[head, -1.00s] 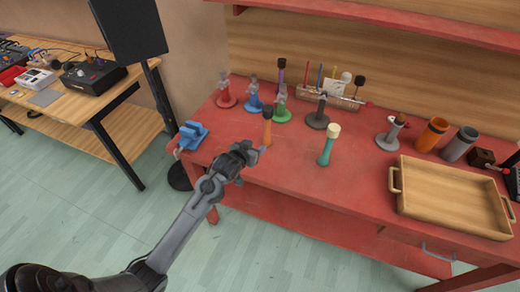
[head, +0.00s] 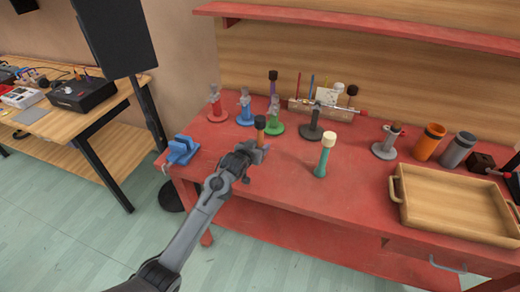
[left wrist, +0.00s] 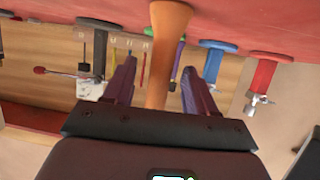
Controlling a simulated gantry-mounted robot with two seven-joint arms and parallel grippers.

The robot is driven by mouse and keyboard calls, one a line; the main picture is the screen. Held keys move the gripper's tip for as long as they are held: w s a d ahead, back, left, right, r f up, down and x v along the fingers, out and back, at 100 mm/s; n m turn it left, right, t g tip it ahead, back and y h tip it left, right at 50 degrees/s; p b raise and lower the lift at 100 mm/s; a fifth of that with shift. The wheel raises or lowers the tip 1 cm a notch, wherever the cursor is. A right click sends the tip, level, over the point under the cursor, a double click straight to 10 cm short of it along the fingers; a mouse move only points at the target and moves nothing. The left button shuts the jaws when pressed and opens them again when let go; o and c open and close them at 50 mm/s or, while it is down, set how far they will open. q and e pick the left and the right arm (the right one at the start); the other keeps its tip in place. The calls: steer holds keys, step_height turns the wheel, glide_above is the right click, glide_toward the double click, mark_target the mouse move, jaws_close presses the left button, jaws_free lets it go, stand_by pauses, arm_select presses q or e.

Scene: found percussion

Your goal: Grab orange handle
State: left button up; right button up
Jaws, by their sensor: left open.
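The orange handle (head: 261,139) stands upright on the red table, with a dark top in the head view. Its lower part is hidden behind my left gripper (head: 249,152). In the left wrist view, which looks upside down, the orange handle (left wrist: 165,60) rises between the two spread fingers of my left gripper (left wrist: 152,85). The fingers are open on either side of it, and I see a gap to each. My right gripper is in neither view.
A teal handle with a cream top (head: 325,155) stands to the right. Red (head: 216,104), blue (head: 245,108) and green (head: 273,117) stands are behind. A blue vise (head: 178,150) sits at the left corner. A wooden tray (head: 455,200) lies at the right.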

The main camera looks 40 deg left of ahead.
mark_target(262, 142)
arm_select(q)
steer(key=x, duration=0.2)
steer(key=b+x, duration=0.1)
steer(key=x, duration=0.1)
steer(key=shift+w+a+r, duration=0.1)
steer(key=shift+r, duration=0.15)
steer(key=shift+c, duration=0.3)
jaws_close()
